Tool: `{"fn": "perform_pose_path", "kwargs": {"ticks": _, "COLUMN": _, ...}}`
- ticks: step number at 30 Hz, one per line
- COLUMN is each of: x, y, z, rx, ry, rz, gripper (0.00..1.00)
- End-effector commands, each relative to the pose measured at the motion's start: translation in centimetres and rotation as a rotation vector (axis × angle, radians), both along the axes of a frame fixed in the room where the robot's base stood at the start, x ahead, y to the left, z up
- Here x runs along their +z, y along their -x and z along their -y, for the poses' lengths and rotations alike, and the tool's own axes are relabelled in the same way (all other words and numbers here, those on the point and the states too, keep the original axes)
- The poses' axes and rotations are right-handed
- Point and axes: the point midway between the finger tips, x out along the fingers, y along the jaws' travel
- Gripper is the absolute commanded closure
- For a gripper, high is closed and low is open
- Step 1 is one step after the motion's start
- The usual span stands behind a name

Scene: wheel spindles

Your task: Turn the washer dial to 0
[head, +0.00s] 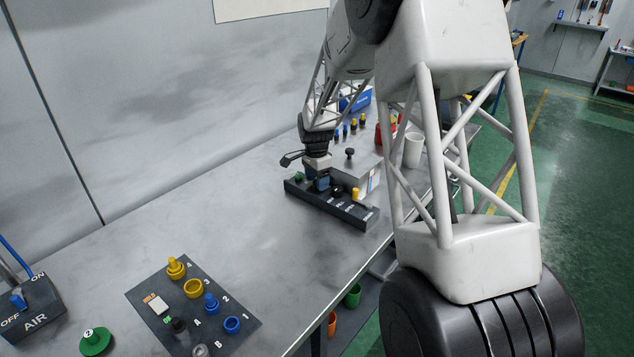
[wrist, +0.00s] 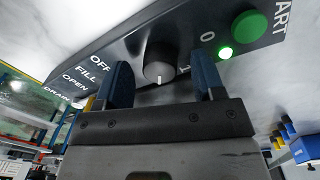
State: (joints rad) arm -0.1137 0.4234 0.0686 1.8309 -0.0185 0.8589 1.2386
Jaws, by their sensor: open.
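The washer dial (wrist: 158,62) is a round dark knob on the black control panel (head: 355,213). In the wrist view its white pointer mark faces down toward my gripper, away from the 0, which lies to the upper right. The 1 is printed just right of the knob's lower part. My gripper (wrist: 164,70) is open, with one blue finger on each side of the dial; gaps show, and I cannot tell whether either finger touches it.
The panel carries a green button (wrist: 249,26) and a lit green lamp (wrist: 225,51), plus OFF, FILL, OPEN and DRAIN labels. A grey box (head: 355,172) stands right behind the panel. A peg board (head: 245,307) and AIR switch (head: 32,308) are at the front left.

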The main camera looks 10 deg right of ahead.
Motion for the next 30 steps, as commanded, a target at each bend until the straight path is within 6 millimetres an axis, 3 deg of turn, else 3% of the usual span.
{"fn": "perform_pose_path", "kwargs": {"ticks": 14, "x": -1.0, "y": 0.05, "z": 0.02, "rx": 0.0, "ry": 0.0, "rz": 0.0, "gripper": 0.37}}
{"fn": "perform_pose_path", "kwargs": {"ticks": 24, "x": -0.98, "y": 0.05, "z": 0.02, "rx": 0.0, "ry": 0.0, "rz": 0.0, "gripper": 0.87}}
{"fn": "perform_pose_path", "kwargs": {"ticks": 30, "x": -0.95, "y": 0.05, "z": 0.02, "rx": 0.01, "ry": 0.001, "rz": 0.0, "gripper": 0.86}}
